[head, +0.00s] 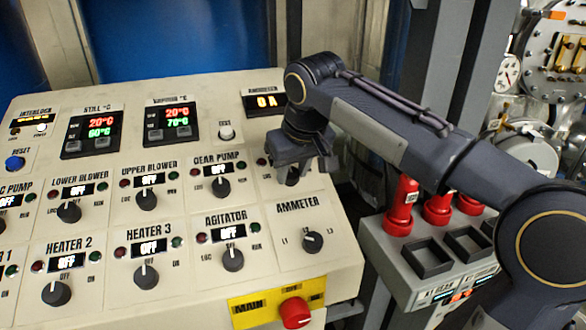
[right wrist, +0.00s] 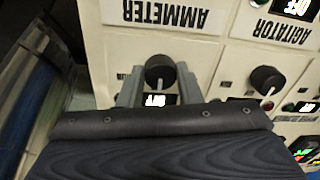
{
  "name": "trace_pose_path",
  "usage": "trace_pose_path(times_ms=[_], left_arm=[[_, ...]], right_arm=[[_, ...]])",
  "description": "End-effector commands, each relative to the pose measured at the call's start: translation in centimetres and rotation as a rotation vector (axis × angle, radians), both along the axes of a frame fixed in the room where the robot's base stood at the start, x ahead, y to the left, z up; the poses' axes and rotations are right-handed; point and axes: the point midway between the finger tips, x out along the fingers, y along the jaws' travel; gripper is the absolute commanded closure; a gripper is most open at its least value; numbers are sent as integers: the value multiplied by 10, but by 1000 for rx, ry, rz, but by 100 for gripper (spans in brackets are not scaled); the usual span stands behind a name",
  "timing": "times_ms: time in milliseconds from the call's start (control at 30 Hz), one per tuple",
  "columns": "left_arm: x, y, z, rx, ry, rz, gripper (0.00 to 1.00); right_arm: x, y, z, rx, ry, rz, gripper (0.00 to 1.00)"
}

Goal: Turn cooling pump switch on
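The control panel (head: 190,225) fills the left of the head view. My right gripper (head: 298,168) is over the switch in the row above AMMETER, right of GEAR PUMP; the arm and gripper mostly hide this switch and its label there. The upside-down right wrist view shows its round black knob (right wrist: 160,70) between the two fingers of my right gripper (right wrist: 160,88). The fingers are apart, one each side; whether they touch the knob is unclear. The knob's white pointer faces its lit OFF display (right wrist: 159,99). My left gripper is out of view.
The GEAR PUMP knob (head: 220,187) is left of my right gripper, and the AMMETER knob (head: 312,241) is below it. A red MAIN knob (head: 295,313) sits at the panel's lower edge. A grey box with red-topped parts (head: 401,207) stands to the right.

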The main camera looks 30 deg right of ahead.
Motion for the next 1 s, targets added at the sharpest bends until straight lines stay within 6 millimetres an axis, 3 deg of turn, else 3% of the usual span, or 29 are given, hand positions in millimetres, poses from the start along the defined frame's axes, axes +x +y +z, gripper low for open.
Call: trace_pose_path(times_ms=[33,100,467,1000], left_arm=[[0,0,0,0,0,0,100],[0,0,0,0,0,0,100],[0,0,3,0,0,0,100],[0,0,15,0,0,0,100]], right_arm=[[0,0,0,0,0,0,82],[0,0,0,-1,0,0,91],[0,0,1,20,-6,-54,91],[0,1,2,177,-44,-462,91]])
